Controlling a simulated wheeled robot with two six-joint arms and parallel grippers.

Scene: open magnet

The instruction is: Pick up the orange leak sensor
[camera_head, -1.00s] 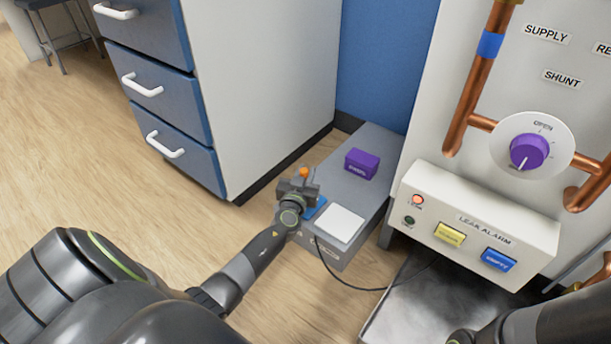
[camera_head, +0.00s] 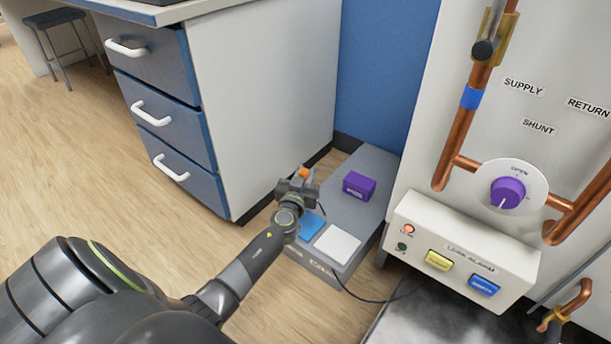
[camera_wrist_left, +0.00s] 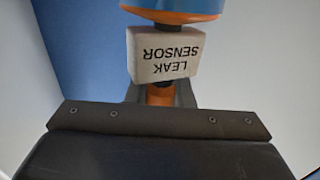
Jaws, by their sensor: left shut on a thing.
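The leak sensor (camera_wrist_left: 163,55) fills the upper middle of the left wrist view, with orange parts, a pale block lettered LEAK SENSOR upside down, and a blue part at the top edge. In the head view only its small orange tip (camera_head: 305,173) shows above my left gripper (camera_head: 297,188). The left gripper is shut on the sensor, and its jaws hide much of it. It appears above the near-left part of the low grey box, by the blue pad (camera_head: 311,225). My right gripper is not in view.
The low grey box (camera_head: 368,205) bears a purple block (camera_head: 358,186) and a white pad (camera_head: 337,244). A drawer cabinet (camera_head: 265,100) stands behind on the left. The leak alarm panel (camera_head: 462,248) and copper pipes (camera_head: 458,130) are on the right. Wooden floor lies open at left.

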